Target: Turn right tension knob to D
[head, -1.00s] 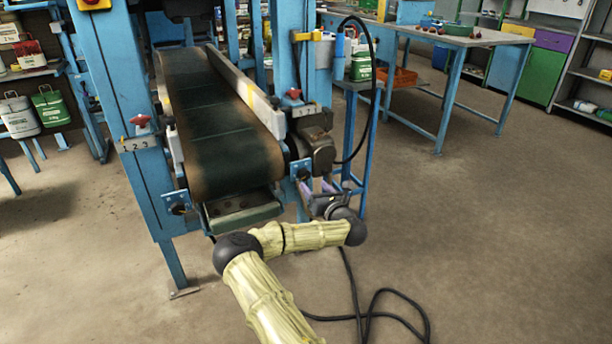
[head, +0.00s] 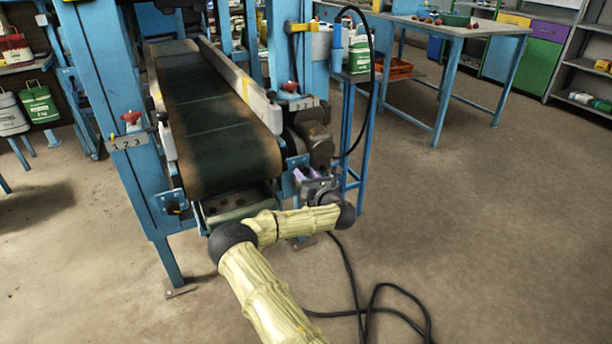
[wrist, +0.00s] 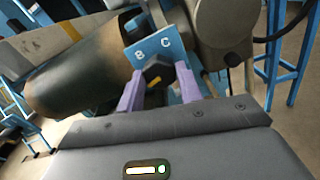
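The right tension knob (wrist: 155,75) is dark with a yellow mark and sits on a blue plate (wrist: 144,52) at the conveyor's right front corner. The plate shows the letters B and C; no D can be seen. The yellow mark points to the right and slightly up, below the C. My gripper (wrist: 159,86) has its two purple fingers on either side of the knob in the wrist view, with what looks like a gap at each side. In the head view my gripper (head: 313,180) is at the conveyor's right front corner and hides the knob.
The conveyor belt (head: 215,120) lies just left of my gripper, and a grey motor housing (head: 314,140) is above it. Red knobs are on the left post (head: 131,118) and right post (head: 290,87). A black cable (head: 355,290) lies on the floor.

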